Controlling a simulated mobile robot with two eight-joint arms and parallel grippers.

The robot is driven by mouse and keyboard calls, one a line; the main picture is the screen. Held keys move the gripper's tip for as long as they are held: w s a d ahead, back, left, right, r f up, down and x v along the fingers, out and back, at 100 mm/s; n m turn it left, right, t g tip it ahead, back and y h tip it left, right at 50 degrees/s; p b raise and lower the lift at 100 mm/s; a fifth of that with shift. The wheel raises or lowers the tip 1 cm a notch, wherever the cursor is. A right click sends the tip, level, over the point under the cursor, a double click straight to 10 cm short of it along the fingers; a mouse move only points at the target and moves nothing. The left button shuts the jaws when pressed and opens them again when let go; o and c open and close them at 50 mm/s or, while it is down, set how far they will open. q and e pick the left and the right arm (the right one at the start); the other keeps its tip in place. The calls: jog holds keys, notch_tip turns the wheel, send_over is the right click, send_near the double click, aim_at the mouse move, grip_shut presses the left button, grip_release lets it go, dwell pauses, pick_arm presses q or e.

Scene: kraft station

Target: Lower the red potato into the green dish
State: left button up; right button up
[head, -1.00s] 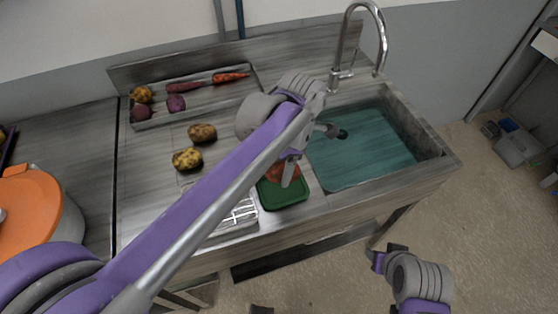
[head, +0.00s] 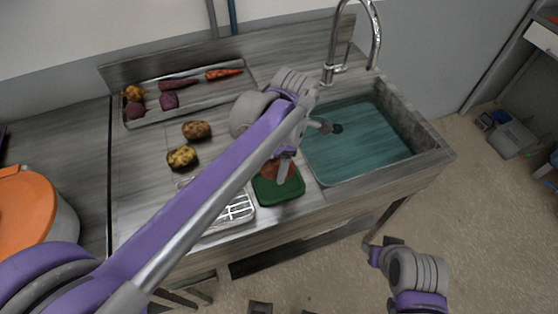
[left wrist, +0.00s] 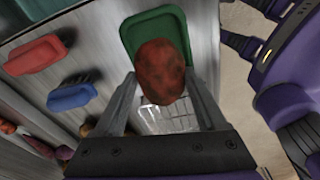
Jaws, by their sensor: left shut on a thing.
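The red potato (left wrist: 160,70) is between the fingers of my left gripper (head: 285,166), which is shut on it. In the left wrist view the potato covers part of the green dish (left wrist: 150,27). In the head view the green dish (head: 280,190) sits near the counter's front edge, left of the sink, and the potato (head: 272,167) shows over its back part, partly hidden by the gripper. I cannot tell whether the potato touches the dish. My right gripper (head: 376,250) is in front of the counter, away from the dish; its jaws are unclear.
A metal rack (head: 237,211) lies left of the dish. A red dish (left wrist: 35,55) and a blue dish (left wrist: 72,96) show in the left wrist view. Two yellowish potatoes (head: 182,157) lie on the counter. A vegetable tray (head: 195,95) stands behind. The water-filled sink (head: 355,140) is right.

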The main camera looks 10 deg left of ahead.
pick_arm(q)
jog(key=shift+f+b, duration=1.4)
jog(key=shift+f, duration=1.1)
dwell(1.2)
jog(key=o, duration=1.4)
jog(key=shift+r, duration=0.1)
jog(key=r, duration=0.7)
jog(key=d+r+p, duration=0.1)
jog(key=r, duration=0.2)
jog(key=shift+w+d+r, duration=0.1)
jog(key=shift+w+r, duration=0.15)
jog(key=shift+r, duration=0.05)
